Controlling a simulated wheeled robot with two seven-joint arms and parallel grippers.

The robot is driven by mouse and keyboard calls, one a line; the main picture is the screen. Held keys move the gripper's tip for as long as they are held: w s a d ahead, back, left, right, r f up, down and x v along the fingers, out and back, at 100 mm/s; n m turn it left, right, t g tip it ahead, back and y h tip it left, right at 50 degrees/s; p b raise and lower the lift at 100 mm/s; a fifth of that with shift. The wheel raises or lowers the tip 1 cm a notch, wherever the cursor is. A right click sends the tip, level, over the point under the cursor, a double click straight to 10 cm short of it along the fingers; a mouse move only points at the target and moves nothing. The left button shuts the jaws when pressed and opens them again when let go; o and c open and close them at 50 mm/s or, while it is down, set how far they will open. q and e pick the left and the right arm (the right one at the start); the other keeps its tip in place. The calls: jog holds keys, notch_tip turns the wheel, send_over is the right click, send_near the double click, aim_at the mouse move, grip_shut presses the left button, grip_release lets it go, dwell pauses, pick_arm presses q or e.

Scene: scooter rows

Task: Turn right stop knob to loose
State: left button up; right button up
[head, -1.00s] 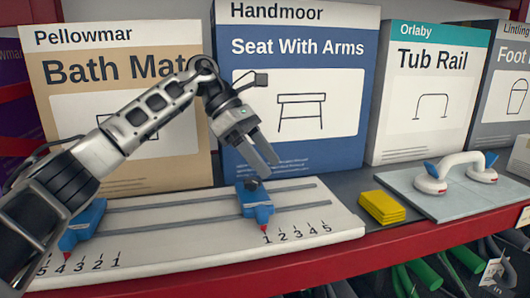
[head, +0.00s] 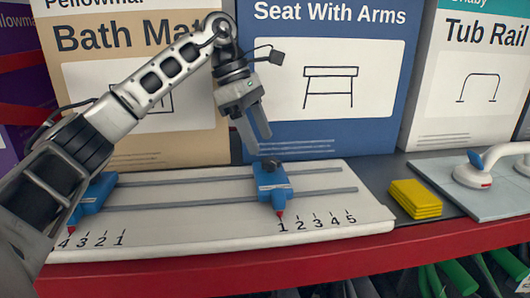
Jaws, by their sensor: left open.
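The right stop (head: 271,188) is a blue slider on two grey rails, with a red pointer at the 1 of the right-hand scale. Its dark knob (head: 271,164) sits on top toward the back. My left gripper (head: 256,147) is open just above and slightly left of the knob, fingers pointing down. The frame does not show clearly whether a finger touches the knob. The left stop (head: 94,195) is a similar blue slider at the left end, partly hidden by my left arm. My right gripper is not in view.
The white board (head: 185,237) carries the rails and number scales. Yellow sponges (head: 415,198) and a grey panel with a white suction handle (head: 500,157) lie to the right. Large boxes stand close behind, including a blue seat box (head: 330,125). A red shelf edge (head: 330,265) runs in front.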

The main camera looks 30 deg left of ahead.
aim_at(269, 160)
pick_arm(q)
jog(key=x, duration=0.3)
jog(key=shift+d+f, duration=0.15)
jog(key=shift+f, duration=0.1)
jog(key=shift+w+d+f, duration=0.1)
jog(key=shift+f, duration=0.2)
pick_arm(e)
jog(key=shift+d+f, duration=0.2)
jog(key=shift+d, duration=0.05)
pick_arm(q)
jog(key=c, duration=1)
